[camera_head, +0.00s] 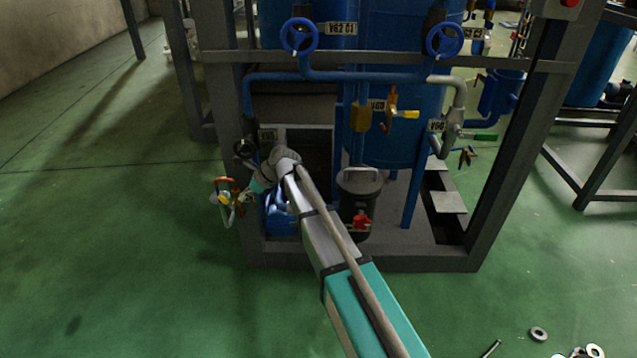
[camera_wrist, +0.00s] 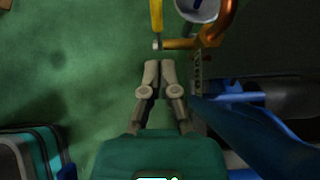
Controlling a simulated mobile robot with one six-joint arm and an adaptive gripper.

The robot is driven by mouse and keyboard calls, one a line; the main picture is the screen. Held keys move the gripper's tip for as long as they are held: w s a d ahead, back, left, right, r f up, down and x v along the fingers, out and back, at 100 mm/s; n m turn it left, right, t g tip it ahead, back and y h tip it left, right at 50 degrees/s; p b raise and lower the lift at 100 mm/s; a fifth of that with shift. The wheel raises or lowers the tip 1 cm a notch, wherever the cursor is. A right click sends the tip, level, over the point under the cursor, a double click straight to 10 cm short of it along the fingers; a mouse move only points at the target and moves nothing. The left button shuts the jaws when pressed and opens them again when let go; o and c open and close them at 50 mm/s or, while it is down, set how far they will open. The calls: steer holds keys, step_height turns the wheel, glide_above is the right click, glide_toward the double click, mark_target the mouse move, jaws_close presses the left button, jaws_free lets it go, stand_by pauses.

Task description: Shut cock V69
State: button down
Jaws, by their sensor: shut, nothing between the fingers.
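A cock with a yellow lever (camera_wrist: 156,16) and a brass body (camera_wrist: 182,43) lies just beyond my fingertips in the wrist view. The lever stands across the line of the brass body there. In the head view its yellow lever (camera_head: 223,199) is at the frame's left side, low down. My gripper (camera_wrist: 159,66) has its two fingers together, with nothing between them, a little short of the lever's pivot and apart from it. In the head view my gripper (camera_head: 247,192) is beside the cock, partly hidden. No tag is clearly legible as V69.
A red handle (camera_head: 223,180) is close above the yellow lever. Another yellow-handled cock (camera_head: 405,114) and a green-handled one (camera_head: 480,137) are further right. Blue pipe (camera_wrist: 250,130) runs right of my gripper. The green floor (camera_head: 110,230) at left is clear.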

steer(key=p+v, duration=0.2)
steer(key=v, duration=0.2)
steer(key=p+v, duration=0.3)
steer(key=v, duration=0.1)
steer(key=d+f+p+v, duration=0.1)
steer(key=p+v, duration=0.1)
steer(key=v, duration=0.2)
steer(key=shift+s+d, duration=0.15)
steer(key=shift+d, duration=0.05)
steer(key=s+d+r+n+h+p, duration=0.4)
steer(key=s+d+n+p, duration=0.4)
steer(key=d, duration=0.4)
steer(key=shift+s+d+r+n+p, duration=0.15)
steer(key=shift+s+r+n+p, duration=0.3)
steer(key=shift+r+p, duration=0.25)
steer(key=shift+f, duration=0.15)
steer(key=a+f+n+t+y+b, duration=0.1)
steer(key=a+f+n+t+b, duration=0.1)
steer(key=a+t+b, duration=0.3)
steer(key=a+f+n+t+y+b, duration=0.1)
steer(key=a+f+t+b, duration=0.3)
steer(key=a+b, duration=0.6)
steer(key=shift+w+a+n+t, duration=0.45)
steer(key=shift+a+n+t, duration=0.2)
steer(key=shift+a, duration=1)
